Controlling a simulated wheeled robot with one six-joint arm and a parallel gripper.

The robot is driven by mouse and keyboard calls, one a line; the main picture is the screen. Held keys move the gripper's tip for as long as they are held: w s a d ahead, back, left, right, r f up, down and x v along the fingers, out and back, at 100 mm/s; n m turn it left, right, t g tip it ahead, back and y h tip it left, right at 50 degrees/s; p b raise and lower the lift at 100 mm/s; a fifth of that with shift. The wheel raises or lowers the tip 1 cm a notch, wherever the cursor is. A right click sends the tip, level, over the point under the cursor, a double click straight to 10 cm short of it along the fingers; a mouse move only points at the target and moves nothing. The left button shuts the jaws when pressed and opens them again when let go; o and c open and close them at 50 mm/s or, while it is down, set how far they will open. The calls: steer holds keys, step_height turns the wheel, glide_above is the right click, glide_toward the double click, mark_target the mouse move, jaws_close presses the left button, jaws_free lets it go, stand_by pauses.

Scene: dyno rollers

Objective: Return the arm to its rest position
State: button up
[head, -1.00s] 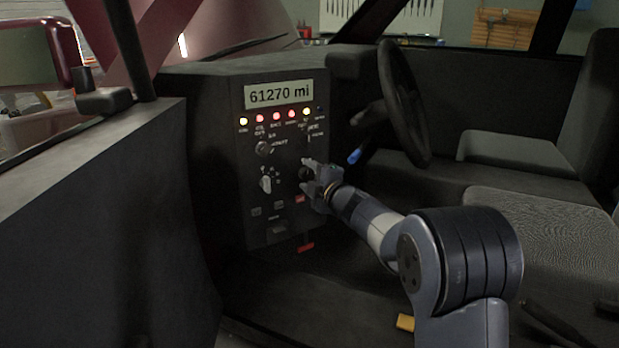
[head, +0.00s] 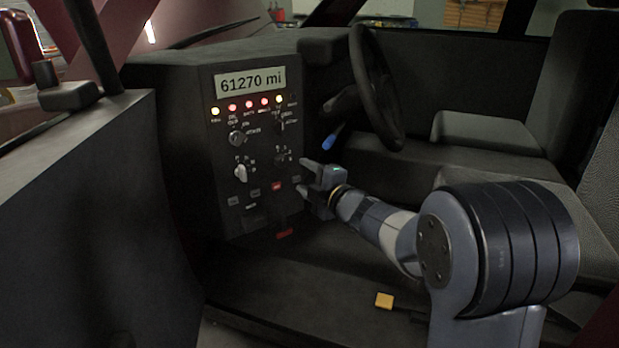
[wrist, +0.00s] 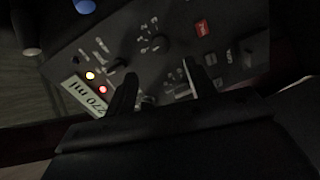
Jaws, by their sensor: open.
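My gripper (head: 304,178) is in front of the lower right of the dashboard control panel (head: 222,205), with its fingers pointing at the panel. The fingers are apart and nothing shows between them. In the wrist view my gripper (wrist: 160,85) also shows two spread dark fingers with the panel's knobs and switches beyond. A gap to the panel seems to show, but its size is hard to tell. My arm reaches in from the lower right of the head view.
The display (head: 249,81) reads 61270 mi above a row of lit lamps. The steering wheel (head: 376,88) and a blue-tipped stalk (head: 329,140) are above my gripper. Seats stand at the right. A yellow block (head: 384,300) lies on the floor. The door (head: 75,210) is at the left.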

mark_target(283, 163)
steer(key=shift+s+d, duration=0.25)
steer(key=shift+s, duration=0.15)
steer(key=b+x, duration=0.1)
steer(key=x, duration=0.9)
steer(key=shift+w+a, duration=0.2)
steer(key=shift+w, duration=0.15)
steer(key=shift+s, duration=0.1)
